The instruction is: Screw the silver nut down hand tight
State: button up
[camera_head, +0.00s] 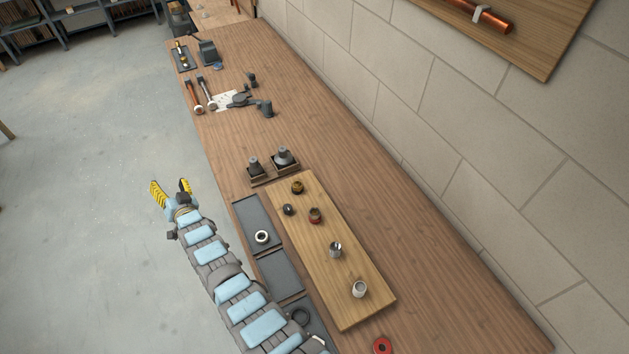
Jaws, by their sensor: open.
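My gripper (170,186) is open and empty, with its yellow fingers apart. It hangs over the floor, left of the workbench edge and well away from the fittings. On the light wooden board (300,262) stand several small fittings in a row. A shiny silver fitting (335,250) is near the middle front of the board. A paler silver-white fitting (359,289) stands nearer the front end. A pale ring-shaped piece (261,237) lies in the dark tray (252,215). I cannot tell which of these is the silver nut, or whether it sits on a thread.
Brown, dark and red-brown fittings (315,215) stand farther along the board. Two grey fittings on a holder (273,172) stand behind it. Tools (205,92) lie at the far end of the workbench (330,170). A red piece (382,345) is near the front. A block wall bounds the right.

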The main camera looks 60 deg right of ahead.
jog(key=d+f+m+g+y+b, duration=0.2)
jog(key=d+f+g, duration=0.2)
jog(key=d, duration=0.7)
notch_tip(320, 180, up, 4)
jog(key=m+g+y+b, duration=0.6)
jog(key=g+b, duration=0.1)
jog(key=g, duration=0.5)
send_over(316, 210)
jog(key=f, duration=0.9)
jog(key=shift+s+a, duration=0.15)
jog(key=shift+a, duration=0.2)
jog(key=shift+f, duration=2)
jog(key=shift+f+b, duration=0.5)
jog(key=shift+f, duration=1.2)
jog(key=shift+d+f, duration=0.1)
jog(key=shift+f, duration=0.3)
